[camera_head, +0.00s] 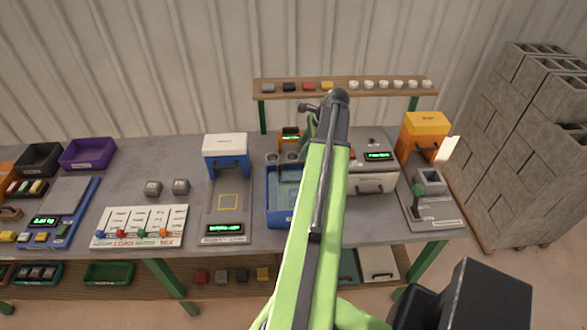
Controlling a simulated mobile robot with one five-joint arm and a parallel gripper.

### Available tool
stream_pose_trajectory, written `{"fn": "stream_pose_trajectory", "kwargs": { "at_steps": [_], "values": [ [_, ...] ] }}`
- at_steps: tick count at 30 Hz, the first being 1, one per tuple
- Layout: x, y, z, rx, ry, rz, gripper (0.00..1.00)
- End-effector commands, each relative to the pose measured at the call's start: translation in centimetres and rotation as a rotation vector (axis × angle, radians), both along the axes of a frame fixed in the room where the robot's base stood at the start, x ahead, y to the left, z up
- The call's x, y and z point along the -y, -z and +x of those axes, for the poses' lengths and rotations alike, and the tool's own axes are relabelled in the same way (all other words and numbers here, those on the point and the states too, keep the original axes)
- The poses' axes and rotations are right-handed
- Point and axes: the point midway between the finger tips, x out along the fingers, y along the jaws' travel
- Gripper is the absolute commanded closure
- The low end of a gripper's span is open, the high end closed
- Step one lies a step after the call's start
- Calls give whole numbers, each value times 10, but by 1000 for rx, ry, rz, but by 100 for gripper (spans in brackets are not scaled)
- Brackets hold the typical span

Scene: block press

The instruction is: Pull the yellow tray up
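I cannot make out a tray that is clearly yellow. An orange tray (6,158) is cut off by the left edge, beside a black tray (39,158) and a purple tray (88,153). A yellow-orange box-shaped unit (426,122) with a label on top and a dark handle stands at the right of the bench. My green and black arm rises through the middle of the view and bends at its top, over the bench. My gripper is hidden behind the arm, so its fingers do not show.
A blue bin (273,222) stands partly behind my arm. A white and blue press (225,150) and a lever panel (140,227) are to its left. A shelf (345,84) with small blocks and white cups runs behind. Grey blocks (530,150) are stacked at right.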

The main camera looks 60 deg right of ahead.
Motion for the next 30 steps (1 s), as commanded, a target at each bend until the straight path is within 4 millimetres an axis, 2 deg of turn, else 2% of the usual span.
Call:
{"fn": "stream_pose_trajectory", "kwargs": {
  "at_steps": [1, 3, 9, 12, 17, 25, 26, 30],
  "values": [
    [-1, 23, 5, -1, -1, 0, 66],
    [-2, 38, 12, 0, -2, 0, 66],
    [-5, 74, 30, -1, -1, 0, 66],
    [-6, 86, 36, 0, -2, -1, 66],
    [-7, 94, 42, -1, 0, -1, 66],
    [-7, 92, 42, -1, 0, -1, 66],
    [-7, 92, 42, -1, 0, -1, 67],
    [-7, 93, 42, -1, 0, -1, 85]
  ]
}}
